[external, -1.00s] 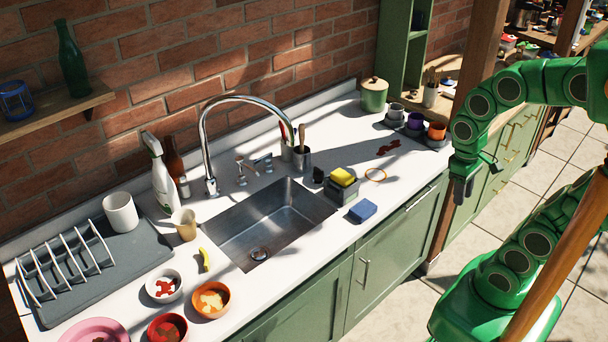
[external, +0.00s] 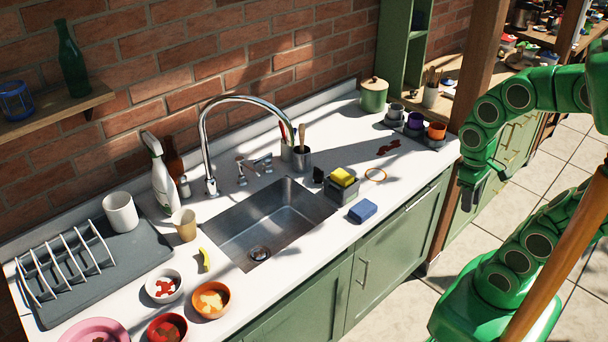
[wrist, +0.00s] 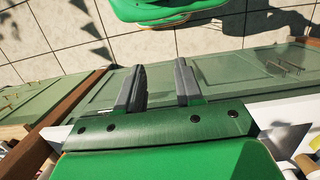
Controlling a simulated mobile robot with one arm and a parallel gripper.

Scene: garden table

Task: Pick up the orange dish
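The orange dish (external: 211,300) is a small round bowl on the white counter at the front left, with pale yellow-orange stuff in it. My gripper (external: 470,205) hangs at the right, beyond the counter's front edge and far from the dish. In the wrist view my gripper (wrist: 159,88) shows two dark fingers held apart with nothing between them. The dish cannot be made out in the wrist view.
The sink (external: 268,228) and its tall faucet (external: 207,150) lie between my gripper and the dish. A yellow peel-like piece (external: 204,260), a tan cup (external: 185,225) and a pink plate (external: 95,331) are near the dish. A blue sponge (external: 362,211) lies by the front edge.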

